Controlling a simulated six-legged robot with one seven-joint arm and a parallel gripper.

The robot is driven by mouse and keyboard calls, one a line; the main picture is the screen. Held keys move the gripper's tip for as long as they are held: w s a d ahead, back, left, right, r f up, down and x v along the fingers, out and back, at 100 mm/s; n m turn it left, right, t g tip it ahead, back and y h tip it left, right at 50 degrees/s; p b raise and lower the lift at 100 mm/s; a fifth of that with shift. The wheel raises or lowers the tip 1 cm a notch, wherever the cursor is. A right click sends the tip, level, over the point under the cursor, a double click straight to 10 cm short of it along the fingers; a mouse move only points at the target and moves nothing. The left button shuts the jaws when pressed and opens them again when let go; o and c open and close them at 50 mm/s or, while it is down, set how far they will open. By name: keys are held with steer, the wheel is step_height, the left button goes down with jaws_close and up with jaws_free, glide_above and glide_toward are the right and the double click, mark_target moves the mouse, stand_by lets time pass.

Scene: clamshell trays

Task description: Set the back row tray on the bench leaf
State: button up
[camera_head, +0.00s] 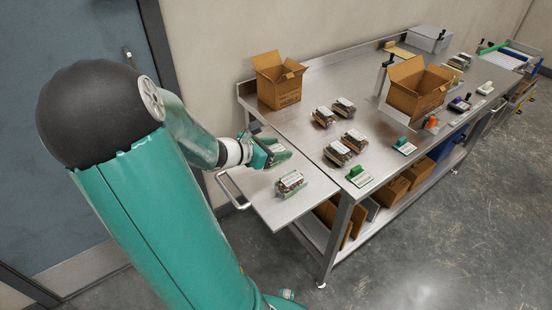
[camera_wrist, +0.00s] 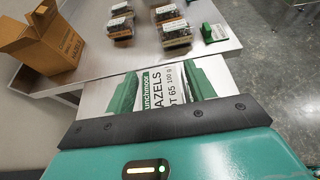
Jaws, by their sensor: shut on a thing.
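My gripper (camera_head: 275,154) is over the bench leaf (camera_head: 262,200), near the bench edge. It is shut on a clamshell tray (camera_wrist: 168,92) with a white and green label, which lies between the two green fingers in the wrist view. Several more trays stand on the bench in two groups, such as a rear tray (camera_head: 324,116) and a nearer tray (camera_head: 338,153).
An open cardboard box (camera_head: 279,88) stands at the bench's back left corner, and another box (camera_head: 412,98) stands farther right. The leaf's front left is bare.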

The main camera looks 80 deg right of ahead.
steer(key=d+f, duration=0.2)
steer(key=f, duration=0.1)
steer(key=w+d+f, duration=0.1)
steer(key=d+f, duration=0.1)
steer(key=shift+d+f, duration=0.1)
steer(key=shift+f, duration=1.55)
steer(key=shift+f, duration=0.1)
steer(key=o, duration=1)
steer(key=shift+o, duration=0.2)
steer(key=v, duration=1.2)
steer(key=shift+w, duration=0.1)
